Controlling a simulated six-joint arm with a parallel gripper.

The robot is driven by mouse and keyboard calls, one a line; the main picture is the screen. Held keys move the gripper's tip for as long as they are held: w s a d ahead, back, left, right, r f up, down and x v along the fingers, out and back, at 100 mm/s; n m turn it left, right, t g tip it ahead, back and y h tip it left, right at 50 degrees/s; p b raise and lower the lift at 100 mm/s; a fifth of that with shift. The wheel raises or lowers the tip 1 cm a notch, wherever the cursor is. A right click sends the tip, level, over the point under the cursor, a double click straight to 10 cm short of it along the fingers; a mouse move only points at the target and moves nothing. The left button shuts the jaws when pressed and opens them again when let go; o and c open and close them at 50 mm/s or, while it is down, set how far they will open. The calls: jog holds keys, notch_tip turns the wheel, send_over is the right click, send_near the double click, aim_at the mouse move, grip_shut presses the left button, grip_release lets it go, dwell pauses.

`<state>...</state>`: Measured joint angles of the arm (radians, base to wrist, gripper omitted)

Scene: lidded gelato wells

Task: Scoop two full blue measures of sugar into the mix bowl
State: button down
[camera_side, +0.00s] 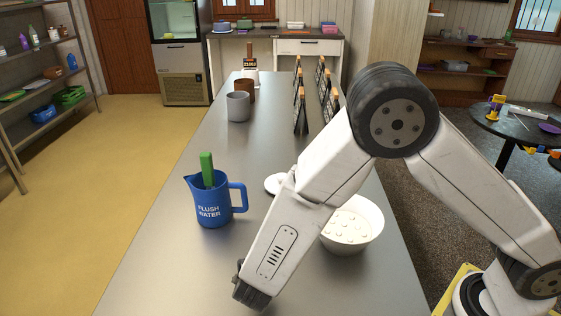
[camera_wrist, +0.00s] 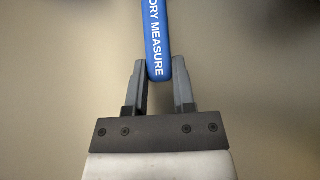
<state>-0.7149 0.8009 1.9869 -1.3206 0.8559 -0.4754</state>
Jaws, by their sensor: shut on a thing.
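In the wrist view my gripper (camera_wrist: 159,66) is shut on the end of a blue handle (camera_wrist: 156,30) lettered "DRY MEASURE". The handle runs up out of that picture, so the measure's cup and anything in it are not shown. In the side view my arm hides the fingers and the blue measure. A white bowl (camera_side: 362,229) stands right of my wrist, partly behind my arm. It has pale contents with small lumps or dimples on top; I cannot tell whether it is the mix bowl or the sugar.
A blue "FLUSH WATER" jug (camera_side: 211,209) holds a green-handled tool (camera_side: 207,169). A white round thing (camera_side: 273,183) is partly behind my arm. A grey cup (camera_side: 238,107), a brown cup (camera_side: 246,90) and black stands (camera_side: 301,112) are farther back. The counter's near left is clear.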

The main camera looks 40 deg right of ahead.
jog(key=shift+r, duration=0.8)
dwell(0.8)
jog(key=shift+r, duration=3.9)
jog(key=w+d+r+m+g+h, duration=0.1)
jog(key=w+d+r+m+g, duration=0.1)
jog(key=d, duration=1.1)
jog(key=w+d+r+m+g+h, duration=0.1)
jog(key=w+d+r+m+g, duration=0.1)
jog(key=d, duration=1.1)
notch_tip(320, 180, up, 3)
jog(key=shift+w+f+m+h, duration=0.25)
jog(key=shift+w+m, duration=0.45)
jog(key=shift+m, duration=0.4)
jog(key=shift+d+r, duration=0.1)
jog(key=shift+w+d+f+g+y, duration=0.15)
jog(key=shift+d+f+g+y, duration=0.35)
jog(key=shift+y, duration=0.6)
jog(key=shift+w+d+f+g+y, duration=0.15)
jog(key=shift+d+f+y, duration=0.45)
jog(key=shift+y, duration=0.45)
jog(key=shift+w+d+f+g+y, duration=0.15)
jog(key=shift+d+f+g+y, duration=0.35)
jog(key=shift+y, duration=0.6)
